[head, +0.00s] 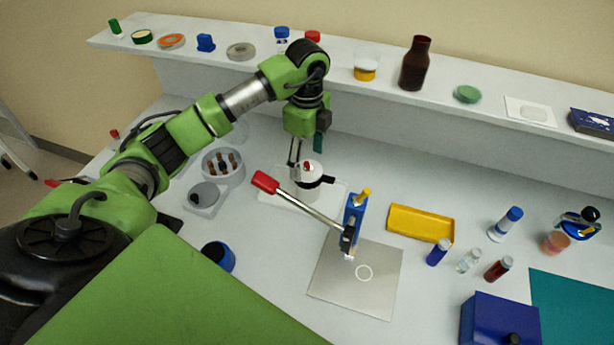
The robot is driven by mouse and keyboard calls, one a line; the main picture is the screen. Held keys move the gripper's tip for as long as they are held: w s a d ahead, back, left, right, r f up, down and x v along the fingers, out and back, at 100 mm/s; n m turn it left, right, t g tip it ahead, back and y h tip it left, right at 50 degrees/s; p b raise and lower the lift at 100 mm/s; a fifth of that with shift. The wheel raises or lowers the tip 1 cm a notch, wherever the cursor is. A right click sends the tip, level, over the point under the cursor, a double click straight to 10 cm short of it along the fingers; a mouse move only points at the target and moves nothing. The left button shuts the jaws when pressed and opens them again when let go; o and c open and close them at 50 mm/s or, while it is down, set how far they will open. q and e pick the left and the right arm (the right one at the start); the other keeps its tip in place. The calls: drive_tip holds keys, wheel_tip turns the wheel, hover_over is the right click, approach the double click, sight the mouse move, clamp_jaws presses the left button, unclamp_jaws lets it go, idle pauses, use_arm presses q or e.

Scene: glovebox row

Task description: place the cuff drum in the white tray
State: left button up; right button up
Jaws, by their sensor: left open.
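The cuff drum (308,188), a white cylinder with a black band and a small red knob on top, is upright at the middle of the bench. It is over the white tray (273,199), a flat pale sheet-like shape around its base; I cannot tell whether its bottom touches the tray. My left gripper (297,160) points down at the drum's top left, close to the red knob. It is open; whether a finger touches the drum is unclear. My right gripper is not in view.
A blue toggle press (353,222) with a red-handled lever stands just in front on a metal plate (345,290). A yellow tray (420,224) and several bottles are to the right. A round rack (223,166) stands left. A loaded shelf (440,100) runs behind.

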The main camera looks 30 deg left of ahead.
use_arm(q)
drive_tip(key=shift+r, duration=1.4)
